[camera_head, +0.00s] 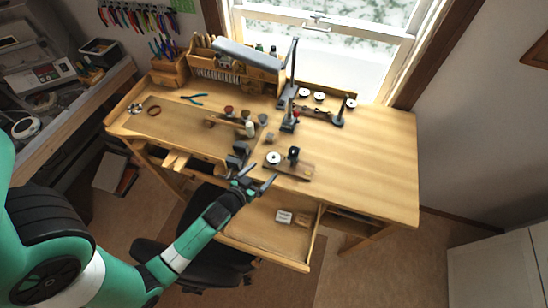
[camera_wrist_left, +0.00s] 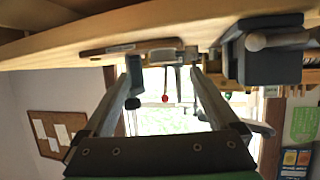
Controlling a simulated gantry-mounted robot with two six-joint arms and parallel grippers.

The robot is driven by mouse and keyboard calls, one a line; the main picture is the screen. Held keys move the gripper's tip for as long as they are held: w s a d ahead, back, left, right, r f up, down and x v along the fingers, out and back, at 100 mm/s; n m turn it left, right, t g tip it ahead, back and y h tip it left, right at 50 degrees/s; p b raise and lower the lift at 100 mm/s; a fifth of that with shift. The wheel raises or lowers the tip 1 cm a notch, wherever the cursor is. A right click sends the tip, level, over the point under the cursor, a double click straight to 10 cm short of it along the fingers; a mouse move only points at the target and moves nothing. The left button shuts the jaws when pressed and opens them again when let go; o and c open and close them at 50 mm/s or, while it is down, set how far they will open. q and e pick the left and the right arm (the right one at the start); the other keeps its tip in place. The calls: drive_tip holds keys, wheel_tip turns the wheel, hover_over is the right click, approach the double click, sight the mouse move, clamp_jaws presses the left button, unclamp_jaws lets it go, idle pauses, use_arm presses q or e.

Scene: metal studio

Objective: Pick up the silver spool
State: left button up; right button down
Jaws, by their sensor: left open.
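A silver-white round spool (camera_head: 273,158) sits on a small wooden board near the front edge of the workbench (camera_head: 375,165). Similar pale discs (camera_head: 304,93) stand further back, so I cannot be sure which one is the silver spool. My left gripper (camera_head: 261,173) is open and empty, just in front of the near spool and apart from it. In the left wrist view the scene is upside down; my open fingers (camera_wrist_left: 164,66) point towards a squat pale thing (camera_wrist_left: 162,57), possibly that spool. My right gripper is not in view.
A dark upright tool (camera_head: 293,155) stands just right of the near spool. A grey block-like tool (camera_wrist_left: 265,55) shows close by in the left wrist view. An open drawer (camera_head: 262,228) lies below my gripper. The bench's right side is clear.

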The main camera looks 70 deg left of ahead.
sight(270, 162)
use_arm(q)
drive_tip(key=shift+a+x, duration=0.25)
drive_tip(key=shift+x, duration=3.2)
drive_tip(key=shift+s, duration=0.2)
drive_tip(key=c, duration=1.5)
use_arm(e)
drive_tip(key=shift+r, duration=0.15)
use_arm(q)
drive_tip(key=shift+r, duration=0.1)
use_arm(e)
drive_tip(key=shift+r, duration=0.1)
